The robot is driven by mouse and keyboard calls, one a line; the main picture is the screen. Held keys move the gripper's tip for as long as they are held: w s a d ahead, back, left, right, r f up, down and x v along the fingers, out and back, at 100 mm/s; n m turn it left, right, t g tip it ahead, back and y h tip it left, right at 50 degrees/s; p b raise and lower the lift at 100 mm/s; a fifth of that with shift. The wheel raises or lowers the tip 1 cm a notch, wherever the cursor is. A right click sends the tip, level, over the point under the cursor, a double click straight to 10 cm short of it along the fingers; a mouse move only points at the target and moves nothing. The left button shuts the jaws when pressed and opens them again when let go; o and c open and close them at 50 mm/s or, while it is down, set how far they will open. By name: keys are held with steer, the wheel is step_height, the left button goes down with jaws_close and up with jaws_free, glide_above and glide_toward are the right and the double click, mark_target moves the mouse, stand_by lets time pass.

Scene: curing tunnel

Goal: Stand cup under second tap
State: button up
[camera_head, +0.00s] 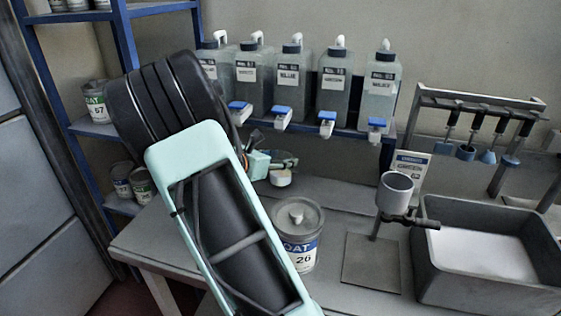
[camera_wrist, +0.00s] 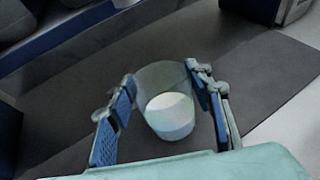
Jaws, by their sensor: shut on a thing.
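My gripper (camera_wrist: 164,104) is shut on a small translucent cup (camera_wrist: 165,88) with a white lower part, one blue-padded finger on each side. In the head view the cup (camera_head: 281,178) looks roughly upright, below the row of taps; my gripper (camera_head: 283,161) is partly hidden by my arm. Several grey bottles stand in a row on a blue shelf. Their blue-topped taps show from left to right: one tap (camera_head: 240,112), another (camera_head: 283,117), a third (camera_head: 327,123) and the rightmost (camera_head: 376,130). My arm hides the leftmost bottle's lower part and any tap there.
A grey can (camera_head: 305,256) stands on the bench in front of the cup. To its right are a funnel-shaped cup on a stand (camera_head: 396,190), a label card (camera_head: 413,172), a deep grey basin (camera_head: 435,285) and a rack of hanging tools (camera_head: 480,108). Bench under the right taps is mostly clear.

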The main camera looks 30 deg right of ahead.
steer(key=shift+f, duration=0.25)
steer(key=shift+f, duration=0.2)
steer(key=o, duration=1.3)
steer(key=shift+r, duration=0.1)
steer(key=shift+a+r, duration=0.1)
steer(key=shift+r, duration=0.1)
steer(key=p+v, duration=0.1)
steer(key=v, duration=1)
steer(key=shift+s+a, duration=0.2)
steer(key=shift+a, duration=0.15)
